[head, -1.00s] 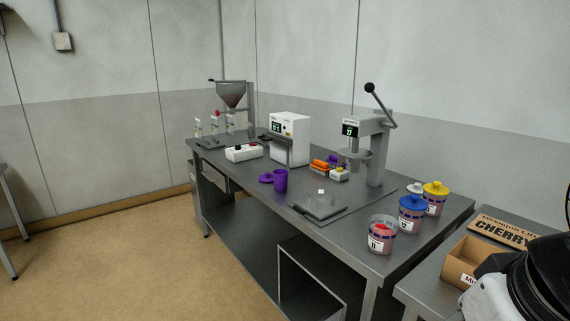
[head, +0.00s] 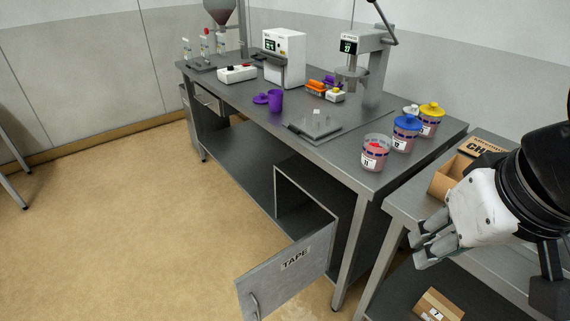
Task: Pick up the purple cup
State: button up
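The purple cup (head: 275,101) stands upright on the grey metal workbench (head: 240,103), near its front edge. A purple lid (head: 261,99) with a knob lies just left of the cup. My gripper (head: 425,246) is at the lower right, in front of the side table and far from the cup. Its fingers point left. Nothing shows between them, but I cannot tell how far apart they are.
Labelled jars (head: 375,152) stand at the bench's right end. A flat grey plate (head: 315,126) lies right of the cup, and a white machine (head: 284,58) stands behind it. An open door marked TAPE (head: 290,272) juts out below the bench.

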aim_at(276, 96)
jog(key=i+j, duration=0.25)
jog(key=i+j+z, duration=0.15)
jog(key=i+j, duration=0.35)
jog(key=j, duration=0.15)
jog(key=i+j+z, duration=0.15)
jog(key=i+j, duration=0.3)
jog(key=j, duration=0.2)
jog(key=i+j+z, duration=0.15)
jog(key=j, duration=0.2)
jog(key=i+j, duration=0.25)
jog(key=j, duration=0.15)
jog(key=i+j+z, duration=0.15)
jog(key=j, duration=0.2)
jog(key=i, duration=0.05)
